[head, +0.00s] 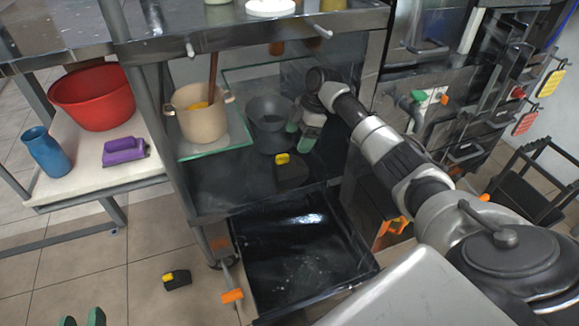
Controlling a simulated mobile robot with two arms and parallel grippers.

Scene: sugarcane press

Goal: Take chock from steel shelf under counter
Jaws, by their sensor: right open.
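A black chock with a yellow top (291,172) sits on the dark steel shelf (225,185) under the counter. My right gripper (300,136) reaches in under the counter, above and slightly right of that chock. Its green-tipped fingers are apart and nothing shows between them. It appears clear of the chock. A second black and yellow chock (177,280) lies on the tiled floor in front of the shelf.
A dark grey bucket (268,113) stands behind the chock, close to my right gripper. A beige pot (200,120) stands on a glass panel to the left. The counter edge (250,34) overhangs the shelf. A black tray (300,255) lies below.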

